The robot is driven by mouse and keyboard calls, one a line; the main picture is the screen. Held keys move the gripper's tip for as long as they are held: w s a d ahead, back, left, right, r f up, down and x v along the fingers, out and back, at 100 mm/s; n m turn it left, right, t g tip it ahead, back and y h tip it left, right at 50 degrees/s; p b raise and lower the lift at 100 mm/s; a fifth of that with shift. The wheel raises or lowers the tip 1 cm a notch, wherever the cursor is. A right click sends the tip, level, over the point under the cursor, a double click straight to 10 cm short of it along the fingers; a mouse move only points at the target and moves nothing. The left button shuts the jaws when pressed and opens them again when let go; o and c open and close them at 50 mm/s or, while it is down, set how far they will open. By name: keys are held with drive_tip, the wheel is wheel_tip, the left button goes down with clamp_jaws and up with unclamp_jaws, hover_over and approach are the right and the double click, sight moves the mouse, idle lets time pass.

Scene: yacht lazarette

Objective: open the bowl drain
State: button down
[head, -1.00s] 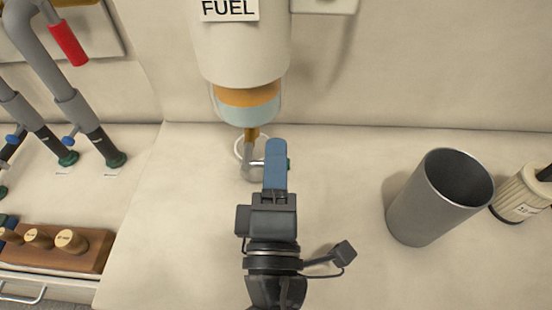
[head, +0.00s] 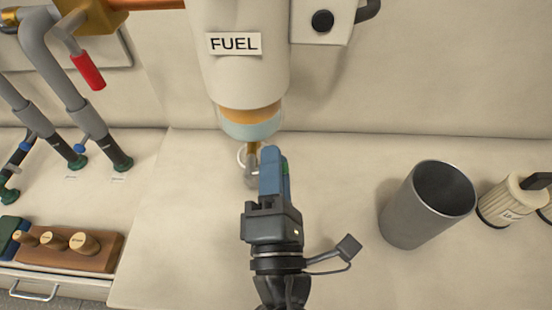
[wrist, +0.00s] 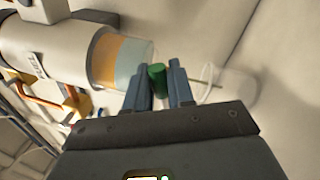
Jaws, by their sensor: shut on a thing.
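The fuel filter's bowl (head: 250,122), with an orange band above a pale blue one, hangs below the white body marked FUEL (head: 235,75). The fingers hide most of the knob in the head view. A pale, see-through cup (wrist: 232,87) appears beyond the fingers in the wrist view.
A grey metal cylinder (head: 405,215) and a pleated filter element (head: 502,203) stand at right. Pipes with a red-handled lever (head: 88,72) and a wooden block with several plugs (head: 75,252) are at left. The shelf between my gripper and the cylinder is clear.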

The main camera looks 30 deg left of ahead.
drive_tip(key=shift+a+r+n+g+p, duration=0.15)
drive_tip(key=shift+r+n+g+p, duration=0.15)
drive_tip(key=shift+n+p, duration=0.75)
drive_tip(key=shift+n, duration=0.25)
drive_tip(key=c, duration=1.2)
unclamp_jaws()
drive_tip(key=shift+o, duration=0.2)
drive_tip(key=shift+s, duration=0.15)
drive_tip(key=b+v, duration=0.3)
drive_tip(key=v, duration=0.4)
drive_tip(key=shift+s+d, duration=0.2)
drive_tip(key=shift+d, duration=0.1)
drive_tip(key=shift+f, duration=0.1)
drive_tip(key=shift+o, duration=0.3)
